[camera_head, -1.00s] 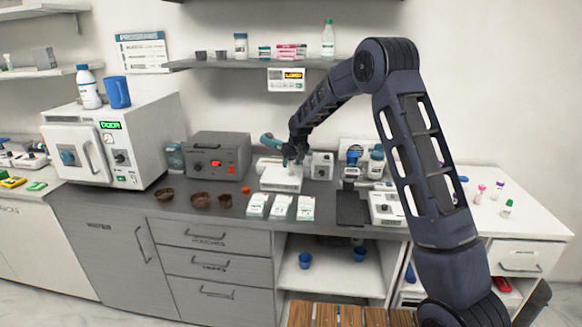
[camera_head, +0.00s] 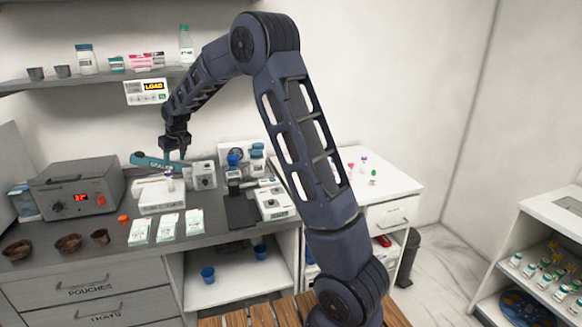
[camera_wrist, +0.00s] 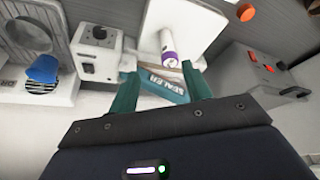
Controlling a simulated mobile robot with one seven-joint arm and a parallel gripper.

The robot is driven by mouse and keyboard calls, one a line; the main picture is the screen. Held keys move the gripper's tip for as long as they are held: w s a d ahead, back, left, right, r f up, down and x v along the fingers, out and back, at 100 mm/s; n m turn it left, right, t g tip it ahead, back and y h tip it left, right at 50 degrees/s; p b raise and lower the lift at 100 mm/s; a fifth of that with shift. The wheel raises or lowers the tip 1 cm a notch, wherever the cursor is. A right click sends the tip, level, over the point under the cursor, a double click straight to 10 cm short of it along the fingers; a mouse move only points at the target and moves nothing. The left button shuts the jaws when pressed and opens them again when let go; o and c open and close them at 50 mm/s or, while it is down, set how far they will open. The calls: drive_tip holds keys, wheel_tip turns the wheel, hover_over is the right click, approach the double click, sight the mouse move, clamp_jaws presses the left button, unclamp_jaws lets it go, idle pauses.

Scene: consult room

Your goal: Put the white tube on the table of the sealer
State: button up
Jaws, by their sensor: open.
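My gripper (camera_head: 178,152) is above and behind the tube, close to the teal arm. In the wrist view my gripper (camera_wrist: 160,75) is open, its two green fingers spread, with the tube beyond them and apart. Whether the fingers touch the teal arm, I cannot tell.
White packets (camera_head: 167,227) lie in front. A white device with a knob (camera_head: 204,176) stands right of it, then a scale (camera_head: 273,202). A shelf (camera_head: 120,77) hangs above.

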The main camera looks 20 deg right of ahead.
drive_tip(key=s+d+r+m, duration=0.1)
drive_tip(key=s+d+r, duration=0.3)
drive_tip(key=s+d, duration=0.3)
drive_tip(key=s+d+r+m+h, duration=0.1)
drive_tip(key=s+d+r, duration=0.4)
drive_tip(key=d, duration=0.5)
drive_tip(key=s+d+r+m, duration=0.1)
drive_tip(key=s+d+r, duration=0.35)
drive_tip(key=d, duration=0.35)
drive_tip(key=s+d+f+m, duration=0.1)
drive_tip(key=s+d, duration=0.3)
drive_tip(key=s, duration=0.5)
drive_tip(key=s+d+f+m+h, duration=0.1)
drive_tip(key=s+d, duration=0.4)
drive_tip(key=s, duration=0.4)
drive_tip(key=s+d+f+m+t, duration=0.1)
drive_tip(key=s+d, duration=0.4)
drive_tip(key=s, duration=0.4)
drive_tip(key=shift+f+m, duration=0.3)
drive_tip(key=shift+f, duration=0.1)
